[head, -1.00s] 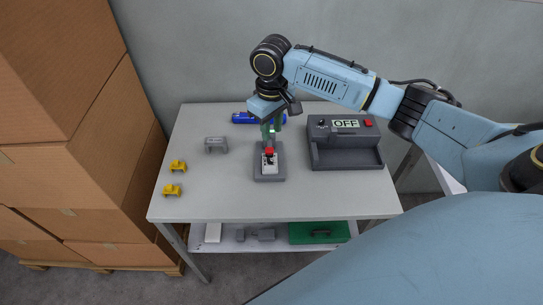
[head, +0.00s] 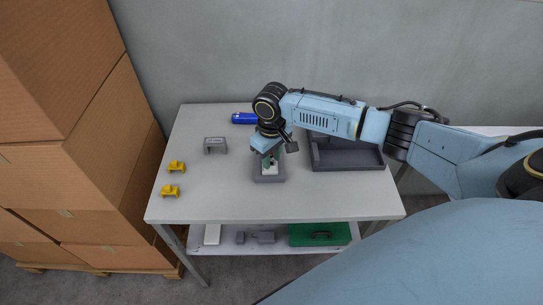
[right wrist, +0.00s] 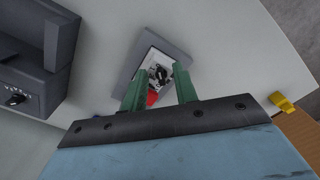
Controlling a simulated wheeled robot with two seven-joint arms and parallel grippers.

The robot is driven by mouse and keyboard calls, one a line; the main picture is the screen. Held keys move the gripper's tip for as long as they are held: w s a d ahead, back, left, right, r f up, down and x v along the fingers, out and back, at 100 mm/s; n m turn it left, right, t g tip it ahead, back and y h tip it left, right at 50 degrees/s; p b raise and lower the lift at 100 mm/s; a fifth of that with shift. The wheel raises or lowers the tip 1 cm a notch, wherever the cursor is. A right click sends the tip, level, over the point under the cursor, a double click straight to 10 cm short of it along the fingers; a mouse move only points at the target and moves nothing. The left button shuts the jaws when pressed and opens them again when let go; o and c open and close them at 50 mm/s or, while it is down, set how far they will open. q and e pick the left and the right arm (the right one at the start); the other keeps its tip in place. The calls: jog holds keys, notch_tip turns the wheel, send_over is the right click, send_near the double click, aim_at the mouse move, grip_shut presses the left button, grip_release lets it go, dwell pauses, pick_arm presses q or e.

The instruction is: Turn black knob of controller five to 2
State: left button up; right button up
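A grey controller (head: 270,179) with a white panel stands on the table, partly hidden by my right gripper in the head view. The right wrist view shows its white panel with a small black knob (right wrist: 161,74) and a red button (right wrist: 152,97). My right gripper (right wrist: 157,82) has green fingers standing apart, one on each side of the panel in that view, with the knob between their tips. I cannot tell whether they touch the knob. In the head view the right gripper (head: 269,162) is over the controller. The knob's setting is not readable. My left gripper is not in view.
A dark grey tray unit (head: 347,156) is at right, partly behind my arm; its knob (right wrist: 15,98) shows in the wrist view. A blue object (head: 243,118), a grey bracket (head: 215,145) and two yellow pieces (head: 176,167) lie on the table (head: 225,205). Cardboard boxes (head: 60,180) stand left.

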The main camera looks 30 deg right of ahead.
grip_shut()
jog(key=n+p, duration=0.3)
jog(key=shift+r, duration=0.15)
jog(key=n+p, duration=0.2)
jog(key=n, duration=0.1)
jog(key=shift+w+d+n, duration=0.1)
jog(key=shift+n, duration=0.3)
jog(key=n+p, duration=0.1)
jog(key=n, duration=0.1)
jog(key=shift+n, duration=0.4)
jog(key=n, duration=0.2)
jog(key=shift+w+d+n, duration=0.1)
jog(key=shift+w+n, duration=0.05)
jog(key=shift+n, duration=0.15)
jog(key=n, duration=0.5)
jog(key=shift+w+n, duration=0.15)
jog(key=shift+n, duration=0.15)
